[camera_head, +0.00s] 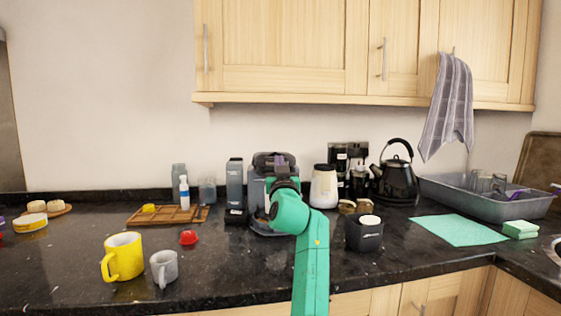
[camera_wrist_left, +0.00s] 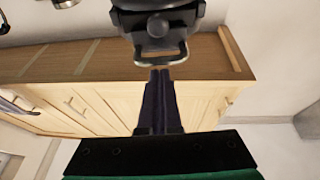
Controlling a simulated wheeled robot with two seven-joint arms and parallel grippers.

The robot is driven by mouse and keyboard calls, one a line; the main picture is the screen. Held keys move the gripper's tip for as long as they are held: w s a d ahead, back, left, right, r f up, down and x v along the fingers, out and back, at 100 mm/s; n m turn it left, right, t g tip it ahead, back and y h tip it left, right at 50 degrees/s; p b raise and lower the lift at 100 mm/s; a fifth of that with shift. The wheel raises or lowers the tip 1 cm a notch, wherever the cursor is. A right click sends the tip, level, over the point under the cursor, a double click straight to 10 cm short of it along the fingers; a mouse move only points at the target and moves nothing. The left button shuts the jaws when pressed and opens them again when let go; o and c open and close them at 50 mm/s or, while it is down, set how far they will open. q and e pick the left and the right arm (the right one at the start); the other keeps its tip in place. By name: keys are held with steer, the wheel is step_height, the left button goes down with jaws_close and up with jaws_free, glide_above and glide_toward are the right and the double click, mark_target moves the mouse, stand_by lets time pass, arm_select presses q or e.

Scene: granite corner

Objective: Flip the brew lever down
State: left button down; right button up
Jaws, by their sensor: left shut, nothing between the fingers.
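In the left wrist view, the gripper (camera_wrist_left: 161,72) points at the black upper part of the machine (camera_wrist_left: 158,18). A thin metal loop, apparently the brew lever (camera_wrist_left: 178,60), hangs from it right at the fingertips. I cannot tell whether they touch. My right gripper is not in view.
A yellow mug (camera_head: 124,257), a grey cup (camera_head: 164,267) and a red item (camera_head: 189,237) stand at the front left. A white container (camera_head: 324,186) and black kettle (camera_head: 397,182) are behind. Cabinets (camera_head: 285,45) hang above.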

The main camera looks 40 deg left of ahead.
arm_select(q)
steer(key=f+b+v, duration=0.1)
steer(key=b+v, duration=0.2)
steer(key=v, duration=0.5)
steer(key=shift+f, duration=0.5)
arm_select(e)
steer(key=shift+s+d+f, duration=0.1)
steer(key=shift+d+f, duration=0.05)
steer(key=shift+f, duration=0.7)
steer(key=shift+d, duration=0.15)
